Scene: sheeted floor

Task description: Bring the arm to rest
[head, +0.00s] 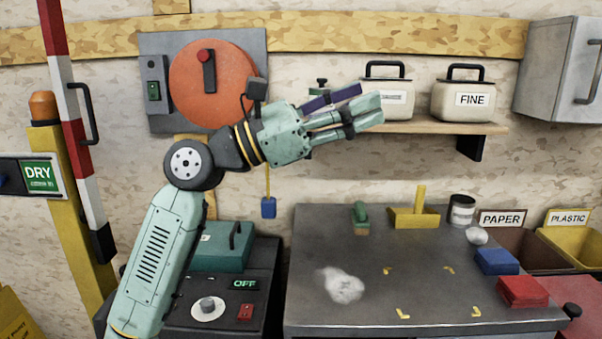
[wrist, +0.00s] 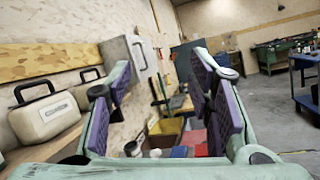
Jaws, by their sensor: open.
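My arm is raised at the left of the head view, bent at the elbow. My gripper (head: 365,102) points to the right, in front of the wall and the left part of the shelf. In the wrist view my gripper (wrist: 165,90) shows two purple-padded fingers spread wide apart, with nothing between them. It appears to touch nothing, and it hides part of the left canister on the shelf.
A shelf (head: 440,128) holds two canisters, the right one labelled FINE (head: 472,98). A striped pole (head: 75,130) stands left.

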